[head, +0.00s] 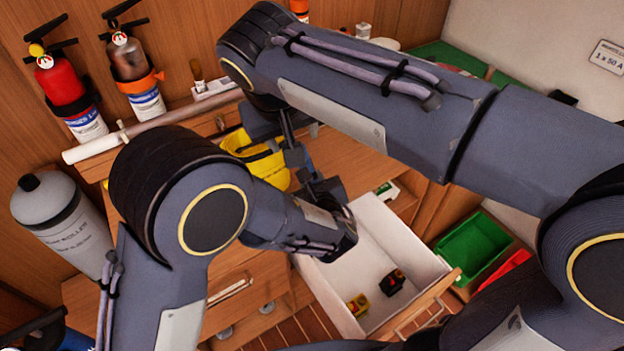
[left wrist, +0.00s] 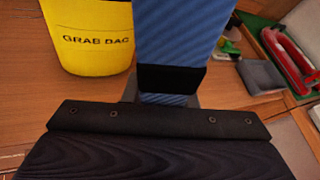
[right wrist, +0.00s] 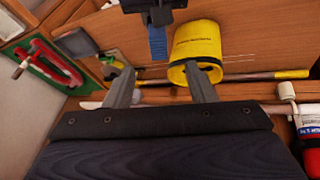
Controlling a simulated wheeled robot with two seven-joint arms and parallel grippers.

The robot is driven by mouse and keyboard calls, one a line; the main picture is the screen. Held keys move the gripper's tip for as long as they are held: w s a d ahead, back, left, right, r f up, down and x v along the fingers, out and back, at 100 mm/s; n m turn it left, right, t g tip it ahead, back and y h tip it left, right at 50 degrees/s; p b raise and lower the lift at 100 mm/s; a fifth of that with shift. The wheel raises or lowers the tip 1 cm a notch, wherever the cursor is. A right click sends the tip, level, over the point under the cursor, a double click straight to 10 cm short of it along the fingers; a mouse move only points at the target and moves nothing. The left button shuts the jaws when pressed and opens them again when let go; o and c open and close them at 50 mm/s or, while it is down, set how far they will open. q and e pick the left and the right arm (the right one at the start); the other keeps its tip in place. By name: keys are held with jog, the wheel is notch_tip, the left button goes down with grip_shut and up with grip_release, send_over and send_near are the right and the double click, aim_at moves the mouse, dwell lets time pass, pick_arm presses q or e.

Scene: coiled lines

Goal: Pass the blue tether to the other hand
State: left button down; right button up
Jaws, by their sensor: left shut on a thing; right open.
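The blue tether (left wrist: 182,35) is a ribbed blue strap. It fills the top middle of the left wrist view, with a black band across its lower part. My left gripper (right wrist: 153,10) is shut on it. In the right wrist view a short length of the blue tether (right wrist: 157,42) hangs below the left gripper. My right gripper (right wrist: 160,88) is open and empty, its two fingers spread apart. The tether lies ahead of the gap between them, apart from both fingers. In the head view both grippers are close together and my arms largely hide the tether.
A yellow grab bag (head: 262,158) stands on the wooden bench close behind the grippers. An open white drawer (head: 345,285) with small items is below. A green bin (head: 474,246) is at the right. Fire extinguishers (head: 65,85) hang on the left wall.

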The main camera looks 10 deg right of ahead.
jog(key=s+d+f+m+g+y, duration=0.1)
jog(key=s+d+f+y, duration=0.15)
jog(key=d, duration=0.25)
jog(key=s+d+f+g+y, duration=0.1)
jog(key=s+d+f+y, duration=0.15)
jog(key=d, duration=0.35)
jog(key=s+d+f+m+t, duration=0.2)
jog(key=s+f, duration=0.5)
jog(key=s, duration=0.6)
jog(key=shift+s+d+f+t+y, duration=0.25)
jog(key=shift+d+t, duration=0.25)
jog(key=shift+d, duration=0.7)
